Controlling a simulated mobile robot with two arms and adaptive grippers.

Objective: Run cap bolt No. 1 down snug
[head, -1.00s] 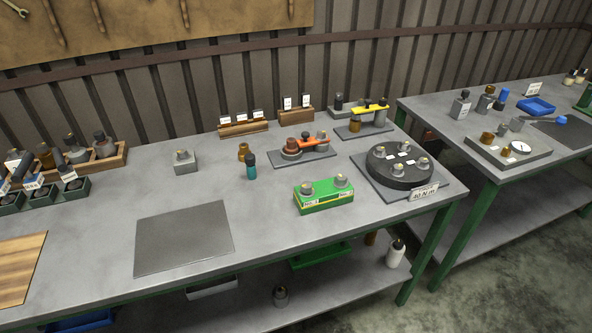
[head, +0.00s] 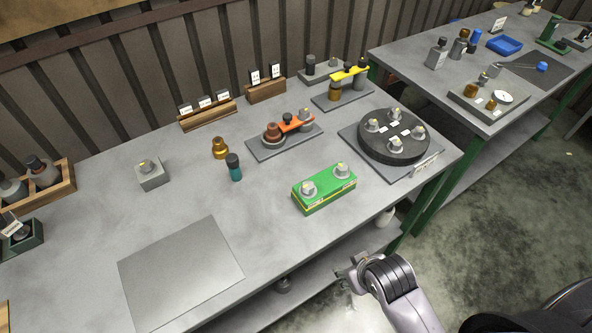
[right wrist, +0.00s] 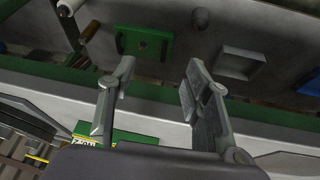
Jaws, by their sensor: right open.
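A black round cap (head: 368,149) lies on a dark plate at the right end of the bench, with several grey bolts on it. White tags lie between the bolts; their numbers are too small to read, so I cannot tell which is No. 1. My right gripper (head: 350,272) is open and empty, in front of the bench and well apart from the cap. In the right wrist view its two fingers (right wrist: 158,82) are spread with nothing between them. My left gripper is not in view.
A green block (head: 324,197) with two grey fittings stands near the front edge, between my right gripper and the cap. A stand with an orange wrench (head: 256,149) and a stand with a yellow wrench (head: 317,97) are behind. A grey mat (head: 180,272) lies bare.

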